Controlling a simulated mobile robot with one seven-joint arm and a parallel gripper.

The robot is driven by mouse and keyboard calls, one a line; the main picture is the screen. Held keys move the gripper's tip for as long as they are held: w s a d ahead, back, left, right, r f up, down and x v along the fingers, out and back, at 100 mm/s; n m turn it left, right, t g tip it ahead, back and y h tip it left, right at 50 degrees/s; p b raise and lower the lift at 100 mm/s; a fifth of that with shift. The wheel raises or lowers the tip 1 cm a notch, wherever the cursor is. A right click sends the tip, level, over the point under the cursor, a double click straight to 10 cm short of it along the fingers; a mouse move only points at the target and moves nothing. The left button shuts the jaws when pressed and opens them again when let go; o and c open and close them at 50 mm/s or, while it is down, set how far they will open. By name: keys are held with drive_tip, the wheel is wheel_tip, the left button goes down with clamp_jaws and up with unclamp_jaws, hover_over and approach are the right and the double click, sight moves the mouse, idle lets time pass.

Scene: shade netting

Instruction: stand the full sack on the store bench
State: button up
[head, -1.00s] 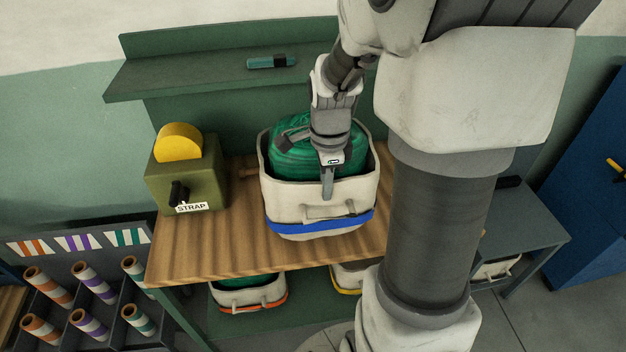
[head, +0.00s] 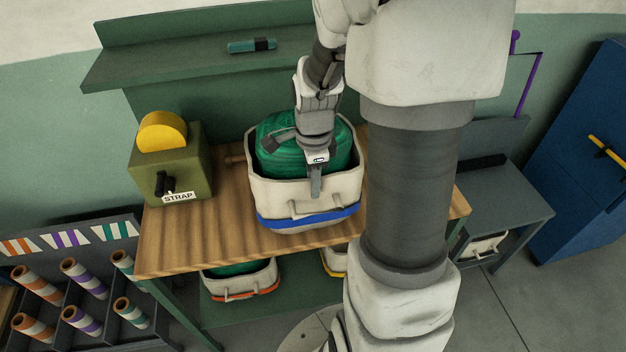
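The full sack (head: 300,199) is off-white with a blue band and a front handle, and bulges with green netting (head: 330,155). It stands upright on a wooden-topped bench (head: 190,243). My gripper (head: 296,165) is over the front of the sack, pointing down. One finger lies in front of the sack's front wall, and a dark part reaches left over the netting. I cannot tell whether the gripper is closed on the rim. The sack's base appears to rest on the wood. Which bench is the store bench is not marked in view.
An olive box labelled STRAP (head: 170,165) with a yellow reel stands left of the sack. Other sacks (head: 240,283) sit on the shelf below. A grey bench (head: 505,200) and blue cabinet (head: 585,150) are at right. A spool rack (head: 65,290) is at lower left.

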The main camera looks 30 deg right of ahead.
wheel_tip(320, 180, up, 11)
drive_tip(key=p, duration=0.1)
drive_tip(key=s+a+r+n+t, duration=0.2)
drive_tip(key=s+a+r+n, duration=0.2)
drive_tip(key=n, duration=0.6)
drive_tip(key=s+a+r+n+t, duration=0.3)
drive_tip(key=s+a+n, duration=0.3)
drive_tip(key=n, duration=0.5)
drive_tip(key=shift+s+a+r, duration=0.3)
drive_tip(key=shift+s+r, duration=0.45)
drive_tip(key=shift+s, duration=0.25)
